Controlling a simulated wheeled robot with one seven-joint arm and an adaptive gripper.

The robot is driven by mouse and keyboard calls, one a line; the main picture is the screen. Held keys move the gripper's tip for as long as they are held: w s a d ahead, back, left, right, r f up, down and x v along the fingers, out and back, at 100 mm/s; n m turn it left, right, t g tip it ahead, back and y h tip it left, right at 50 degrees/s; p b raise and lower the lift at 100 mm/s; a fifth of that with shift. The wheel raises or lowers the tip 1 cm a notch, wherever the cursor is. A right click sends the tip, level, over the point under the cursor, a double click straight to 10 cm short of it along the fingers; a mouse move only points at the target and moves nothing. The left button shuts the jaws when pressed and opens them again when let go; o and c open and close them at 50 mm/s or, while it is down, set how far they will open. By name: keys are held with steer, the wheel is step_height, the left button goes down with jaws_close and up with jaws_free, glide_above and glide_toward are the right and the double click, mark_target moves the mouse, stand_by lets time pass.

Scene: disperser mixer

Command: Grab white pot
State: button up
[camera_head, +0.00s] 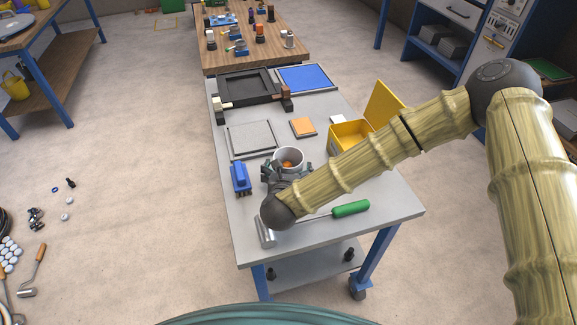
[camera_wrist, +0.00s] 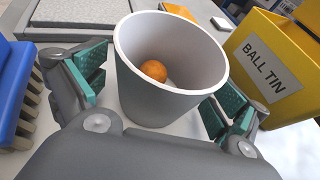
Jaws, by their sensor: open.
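The white pot (camera_head: 288,153) stands upright on the grey table, in front of my gripper. In the wrist view the white pot (camera_wrist: 150,95) is large and central, with an orange ball (camera_wrist: 153,71) inside it. My gripper (camera_wrist: 160,97) is open, with one teal-padded finger on each side of the pot. Both fingers look close to the wall, but I cannot tell whether either touches it. In the head view my gripper (camera_head: 286,168) is at the pot's near side, and my arm partly covers it.
A yellow box labelled "BALL TIN" (camera_wrist: 268,65) stands right of the pot, its lid raised. A blue brush-like object (camera_head: 240,178) is close on the left. A green-handled tool (camera_head: 350,209) lies near the front.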

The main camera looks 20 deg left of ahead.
steer(key=shift+w+f, duration=0.2)
steer(key=shift+w, duration=0.3)
steer(key=c, duration=1.1)
steer(key=shift+c, duration=0.2)
steer(key=shift+r, duration=0.15)
